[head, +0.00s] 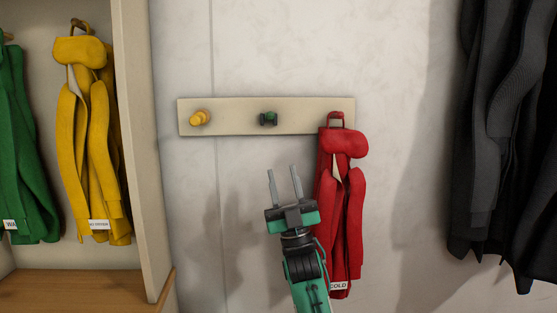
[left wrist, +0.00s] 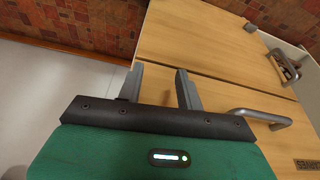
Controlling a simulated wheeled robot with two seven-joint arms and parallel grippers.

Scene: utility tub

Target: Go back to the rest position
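My right gripper (head: 284,188) shows in the head view, its two fingers apart and empty, pointing up in front of the wall. It is just left of a red jacket (head: 341,215) that hangs on the right hook of a wall rack (head: 235,108). The jacket carries a white label, partly readable as "COLD". My left gripper (left wrist: 160,88) shows in the left wrist view, its fingers apart with nothing between them. It is above or in front of a wooden cabinet front (left wrist: 205,55); the left arm is not in the head view.
The rack's yellow hook (head: 200,118) and green hook (head: 268,119) are bare. A yellow jacket (head: 88,140) and a green jacket (head: 22,150) hang in an open wardrobe at left. Dark garments (head: 505,130) hang at right. Metal handles (left wrist: 255,117) stick out from the cabinet.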

